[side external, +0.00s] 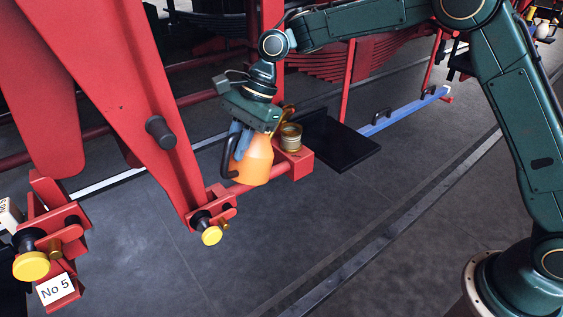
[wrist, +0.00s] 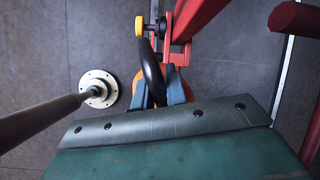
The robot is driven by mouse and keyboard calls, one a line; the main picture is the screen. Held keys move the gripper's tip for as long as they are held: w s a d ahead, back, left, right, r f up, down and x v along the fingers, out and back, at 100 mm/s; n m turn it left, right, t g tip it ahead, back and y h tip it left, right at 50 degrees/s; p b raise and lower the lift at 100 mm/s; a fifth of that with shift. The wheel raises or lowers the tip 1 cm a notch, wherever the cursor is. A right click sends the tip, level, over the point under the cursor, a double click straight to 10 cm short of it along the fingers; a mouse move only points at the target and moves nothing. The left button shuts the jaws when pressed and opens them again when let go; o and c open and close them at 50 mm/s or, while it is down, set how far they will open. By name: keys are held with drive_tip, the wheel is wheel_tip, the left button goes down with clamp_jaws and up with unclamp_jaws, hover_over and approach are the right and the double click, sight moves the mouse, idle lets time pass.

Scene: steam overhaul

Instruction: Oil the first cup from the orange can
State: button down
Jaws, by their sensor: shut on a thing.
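My gripper (side external: 240,138) is shut on the black handle (side external: 229,154) of the orange can (side external: 254,162). The can hangs off the floor, slightly tilted, beside a red block. A brass cup (side external: 291,138) with an open top sits on that block, just right of the can. A gold-coloured spout shows above and behind the can, near the cup's rim; whether it lies over the opening is unclear. No oil stream is visible. In the wrist view, the blue fingers (wrist: 160,94) grip at the black handle (wrist: 151,72), with a little orange body behind; the cup is hidden.
Red rods (side external: 125,100) stand left of the can. A black tray (side external: 340,142) and a blue bar (side external: 405,110) lie right. The front floor is clear.

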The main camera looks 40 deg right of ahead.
drive_tip(key=shift+s+a+f+h, duration=0.1)
drive_tip(key=shift+a+f+h, duration=0.1)
drive_tip(key=shift+h, duration=0.6)
drive_tip(key=shift+t, duration=0.4)
drive_tip(key=shift+d+r+n+t+h, duration=0.15)
drive_tip(key=shift+d+r+t+h, duration=0.05)
drive_tip(key=shift+h, duration=0.4)
drive_tip(key=shift+d+r+n+t+h, duration=0.15)
drive_tip(key=shift+r+t+h, duration=0.05)
drive_tip(key=shift+h, duration=0.4)
drive_tip(key=s+r, duration=0.2)
drive_tip(key=s, duration=0.7)
drive_tip(key=shift+s, duration=0.35)
drive_tip(key=shift+w, duration=0.15)
drive_tip(key=shift+w+f, duration=0.25)
drive_tip(key=shift+w, duration=1)
drive_tip(key=shift+w+f, duration=0.25)
drive_tip(key=shift+w, duration=1.05)
drive_tip(key=shift+w+f, duration=0.25)
drive_tip(key=shift+w, duration=1)
